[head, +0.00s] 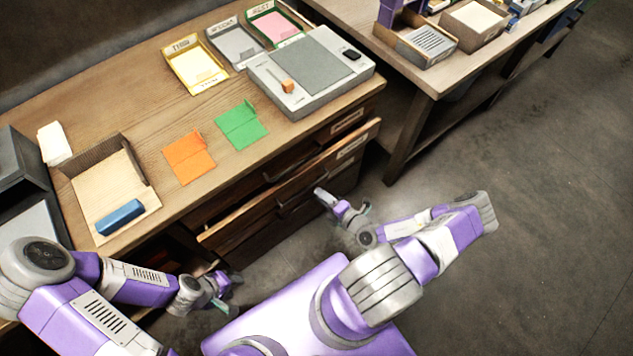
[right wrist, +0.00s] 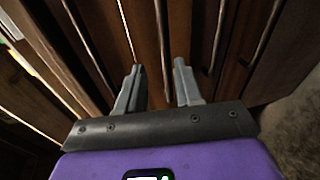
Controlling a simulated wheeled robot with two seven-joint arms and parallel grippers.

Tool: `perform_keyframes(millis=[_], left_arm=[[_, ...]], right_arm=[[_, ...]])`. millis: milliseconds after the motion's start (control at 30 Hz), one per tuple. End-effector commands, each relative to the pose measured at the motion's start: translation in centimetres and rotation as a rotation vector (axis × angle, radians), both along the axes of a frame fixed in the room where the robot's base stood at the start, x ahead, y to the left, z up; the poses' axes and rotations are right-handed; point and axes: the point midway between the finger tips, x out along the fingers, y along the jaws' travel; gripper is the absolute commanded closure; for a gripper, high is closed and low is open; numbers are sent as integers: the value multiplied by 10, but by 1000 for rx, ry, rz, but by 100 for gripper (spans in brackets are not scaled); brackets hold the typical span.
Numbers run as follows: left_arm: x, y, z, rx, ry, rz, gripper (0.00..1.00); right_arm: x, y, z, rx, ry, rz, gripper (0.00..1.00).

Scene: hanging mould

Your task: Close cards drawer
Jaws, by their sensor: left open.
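A wooden drawer (head: 235,225) under the desk stands pulled out, its front panel running diagonally with a label at the right end. I cannot read the label clearly. A dark handle (head: 296,203) is on its front. My right gripper (head: 328,198) is just in front of the drawer front, close to the handle; contact cannot be told. In the right wrist view its two fingers (right wrist: 158,82) are apart with nothing between them, facing wooden panels and bar handles. My left gripper (head: 226,291) is open and empty, low in front of the desk's left part.
The desk top holds an orange card (head: 189,157), a green card (head: 241,125), a grey device (head: 311,72), several card trays and a wooden tray (head: 90,190) with a blue block (head: 120,217). A second table (head: 433,77) stands at right. The floor at right is clear.

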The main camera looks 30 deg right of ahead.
Motion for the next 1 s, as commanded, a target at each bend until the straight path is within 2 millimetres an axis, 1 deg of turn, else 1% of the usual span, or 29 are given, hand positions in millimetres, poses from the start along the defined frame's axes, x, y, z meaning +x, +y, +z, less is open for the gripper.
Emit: perform_keyframes(millis=[33,100,167,500,600,733,967,1000], left_arm=[[0,0,0,0,0,0,57],[0,0,-1,0,0,0,57],[0,0,-3,0,0,0,57],[0,0,-17,0,0,0,57],[0,0,-20,0,0,0,57],[0,0,-21,0,0,0,57],[0,0,-20,0,0,0,57],[0,0,-20,0,0,0,57]], right_arm=[[-2,-14,-4,24,8,-62,65],[-1,-24,-6,44,12,-109,65],[3,-27,-8,51,12,-126,65],[53,-22,-19,49,11,-121,65],[63,-22,-21,49,12,-122,65],[69,-21,-21,49,13,-120,65],[70,-21,-21,48,14,-120,65],[70,-21,-21,48,14,-120,68]])
